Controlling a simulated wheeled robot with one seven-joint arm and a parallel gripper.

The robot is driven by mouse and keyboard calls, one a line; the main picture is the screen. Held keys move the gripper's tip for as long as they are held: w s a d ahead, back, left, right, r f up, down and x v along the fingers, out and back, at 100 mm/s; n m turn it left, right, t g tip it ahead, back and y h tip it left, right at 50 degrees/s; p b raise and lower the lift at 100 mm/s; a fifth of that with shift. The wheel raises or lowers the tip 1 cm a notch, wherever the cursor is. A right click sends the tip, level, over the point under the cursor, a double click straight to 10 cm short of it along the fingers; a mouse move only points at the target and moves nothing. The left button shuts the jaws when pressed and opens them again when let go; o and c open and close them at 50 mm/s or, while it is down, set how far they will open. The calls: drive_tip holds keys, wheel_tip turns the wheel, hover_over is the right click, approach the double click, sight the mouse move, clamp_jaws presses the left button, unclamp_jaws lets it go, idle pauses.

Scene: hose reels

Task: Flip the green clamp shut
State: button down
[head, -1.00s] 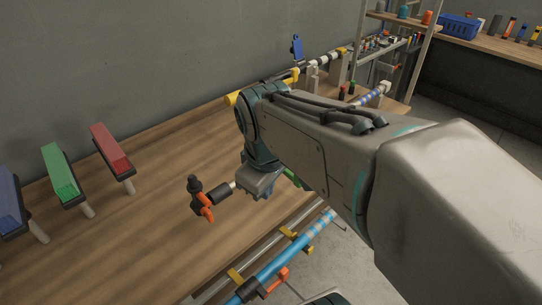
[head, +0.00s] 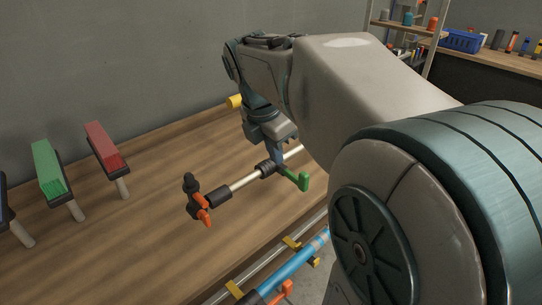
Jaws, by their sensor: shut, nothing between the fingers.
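The green clamp (head: 295,178) is a thin green lever with an upturned knob end. It sticks out toward the front right from a black collar on a pale rod (head: 245,181) above the wooden bench. My gripper (head: 279,156) is shut and empty, just above and behind the lever. Its fingertips overlap the collar area in the picture, so I cannot tell whether they touch the clamp.
An orange lever on a black fitting (head: 194,200) is at the rod's left end. A blue hose (head: 290,268) runs along the bench's front. The bench (head: 130,255) is clear between them.

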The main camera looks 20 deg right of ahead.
drive_tip(key=w+d+f, duration=0.1)
drive_tip(key=d+f, duration=0.5)
drive_tip(key=f, duration=0.3)
drive_tip(key=shift+w+d+f+b, duration=0.15)
drive_tip(key=shift+w+f+b, duration=0.2)
drive_tip(key=shift+b, duration=0.1)
idle(0.3)
